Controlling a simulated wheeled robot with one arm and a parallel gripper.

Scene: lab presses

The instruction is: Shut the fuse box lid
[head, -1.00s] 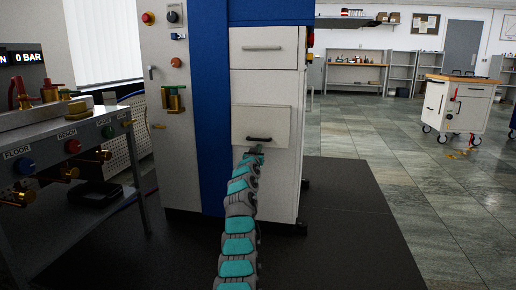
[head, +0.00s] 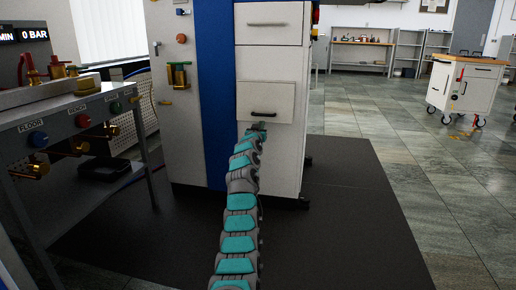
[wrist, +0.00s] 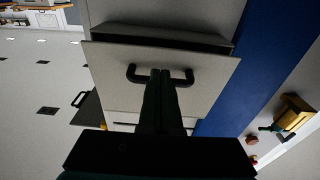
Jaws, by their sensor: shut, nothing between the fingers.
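The fuse box lid (head: 283,100) is a pale panel with a black bar handle (head: 263,114) on the front of the white cabinet. In the wrist view, the lid (wrist: 112,72) fills the middle, with its handle (wrist: 132,74) near the fingers. A dark strip along one edge suggests that the lid stands off the cabinet there; how far is unclear. My gripper (head: 258,126) is just below the handle in the head view. In the wrist view my gripper (wrist: 160,74) is shut and empty, its tips overlapping the handle; contact cannot be told.
A drawer front (head: 268,24) sits above the lid. A blue panel (head: 213,100) and a valve (head: 178,76) are to the left. A workbench with knobs (head: 70,118) stands further left. Open floor (head: 350,120) and a white trolley (head: 466,92) lie to the right.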

